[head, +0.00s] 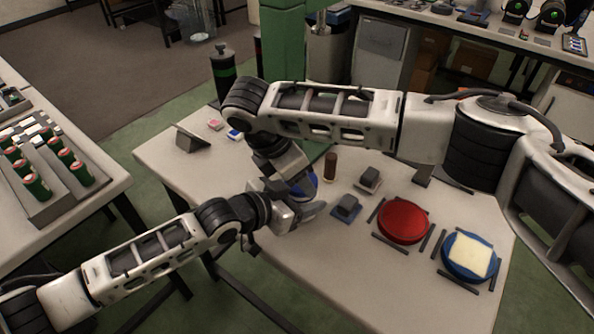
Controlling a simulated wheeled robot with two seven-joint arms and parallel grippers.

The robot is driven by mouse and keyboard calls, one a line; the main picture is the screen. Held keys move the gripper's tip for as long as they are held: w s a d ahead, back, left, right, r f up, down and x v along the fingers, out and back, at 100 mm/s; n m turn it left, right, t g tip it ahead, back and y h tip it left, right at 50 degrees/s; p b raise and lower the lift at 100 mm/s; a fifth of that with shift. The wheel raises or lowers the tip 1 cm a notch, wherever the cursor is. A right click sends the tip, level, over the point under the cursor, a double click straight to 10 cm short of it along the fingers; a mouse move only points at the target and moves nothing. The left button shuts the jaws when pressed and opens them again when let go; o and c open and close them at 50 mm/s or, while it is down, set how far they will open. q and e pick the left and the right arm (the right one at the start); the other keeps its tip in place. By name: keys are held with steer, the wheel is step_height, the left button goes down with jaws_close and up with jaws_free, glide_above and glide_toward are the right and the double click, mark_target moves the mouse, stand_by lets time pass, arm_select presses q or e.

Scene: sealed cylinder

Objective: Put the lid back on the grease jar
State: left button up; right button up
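A rounded blue object (309,186), partly hidden behind my grippers, stands at the table's middle; it may be the grease jar or its lid, I cannot tell which. My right gripper (296,190) reaches down to it from above and overlaps it in the view. My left gripper (284,216) comes in low from the left, close against the right one. The fingertips of both are hidden or merge together, so their opening and any grip do not show. No separate lid can be clearly made out.
On the table (400,285) are a red disc (403,220), a blue round dish (457,271) with a pale yellow square (468,254), dark blocks (347,206), a brown cylinder (331,166) and a small stand (193,138). A green post (284,45) rises behind.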

steer(key=shift+f, duration=0.4)
arm_select(q)
jaws_close()
arm_select(e)
steer(key=m+g, duration=0.1)
steer(key=m, duration=0.2)
steer(key=shift+w, duration=0.15)
steer(key=o, duration=1)
steer(key=shift+r, duration=2.25)
steer(key=shift+o, duration=0.2)
